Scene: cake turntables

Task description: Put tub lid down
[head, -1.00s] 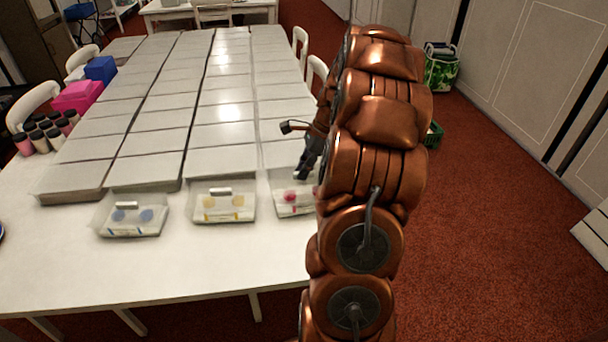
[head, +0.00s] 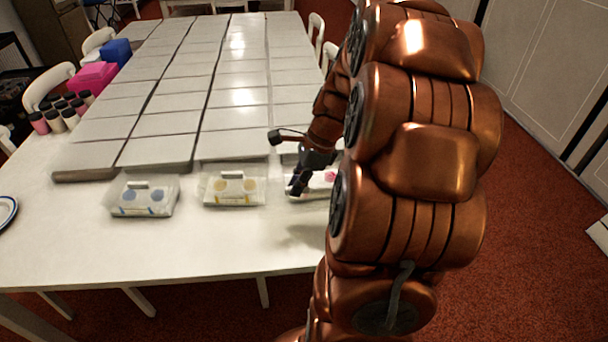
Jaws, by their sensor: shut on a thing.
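Three clear tubs stand in a row on the white table. The left tub (head: 143,197) has blue dots, the middle tub (head: 234,188) has yellow ones, and the right tub (head: 328,177) shows a pink spot. Each of the left and middle tubs has a grey handle on top. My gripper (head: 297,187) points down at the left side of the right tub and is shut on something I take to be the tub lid. The lid cannot be made out clearly, and my arm hides the right part of that tub.
Rows of flat grey-white boxes (head: 165,122) fill the table behind the tubs. Several small jars (head: 70,113), a pink box (head: 92,76) and a blue box (head: 116,51) stand at the left. A plate (head: 6,211) lies at the left edge. The front of the table (head: 200,245) is clear.

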